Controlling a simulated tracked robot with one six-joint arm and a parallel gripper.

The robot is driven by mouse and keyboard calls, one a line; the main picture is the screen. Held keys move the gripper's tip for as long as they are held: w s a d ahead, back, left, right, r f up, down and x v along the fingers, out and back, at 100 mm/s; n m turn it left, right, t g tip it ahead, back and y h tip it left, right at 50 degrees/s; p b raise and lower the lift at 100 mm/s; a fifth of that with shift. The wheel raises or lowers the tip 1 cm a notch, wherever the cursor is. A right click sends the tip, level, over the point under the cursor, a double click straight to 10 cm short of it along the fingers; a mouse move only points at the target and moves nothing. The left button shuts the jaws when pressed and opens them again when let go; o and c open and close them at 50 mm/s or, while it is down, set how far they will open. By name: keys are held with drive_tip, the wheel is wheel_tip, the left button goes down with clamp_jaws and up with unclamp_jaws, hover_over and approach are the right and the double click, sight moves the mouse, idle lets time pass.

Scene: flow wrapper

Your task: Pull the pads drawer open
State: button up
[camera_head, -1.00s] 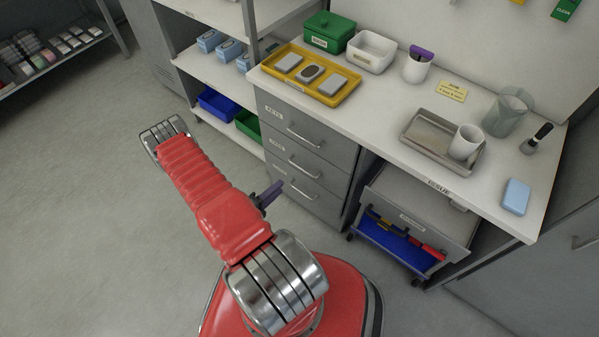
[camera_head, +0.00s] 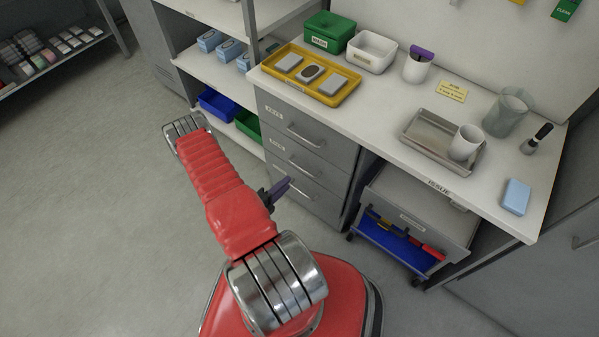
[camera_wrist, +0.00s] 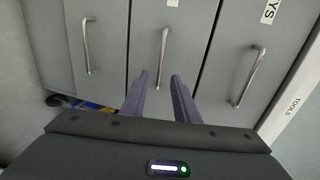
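The grey drawer unit has three shut drawers, each with a metal bar handle. The middle one, which I take to be the pads drawer (camera_head: 290,162), has a label too small to read surely; its front (camera_wrist: 182,58) is central in the wrist view. Its handle (camera_wrist: 162,55) lines up with the gap between my fingers. My gripper (camera_head: 288,187), with purple fingers, is in front of the lower drawers; in the wrist view (camera_wrist: 158,77) it is open and empty. I cannot tell how far its tips are from the handle.
The keys drawer (camera_head: 306,128) is above and the bottom drawer (camera_head: 310,197) below. A yellow tray (camera_head: 352,92) with several pads stands on the counter above. A cart with a blue bin (camera_head: 390,240) stands right of the drawers. The floor at left is clear.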

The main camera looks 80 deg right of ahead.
drive_tip(key=x, duration=1)
clamp_jaws()
idle(0.4)
idle(0.4)
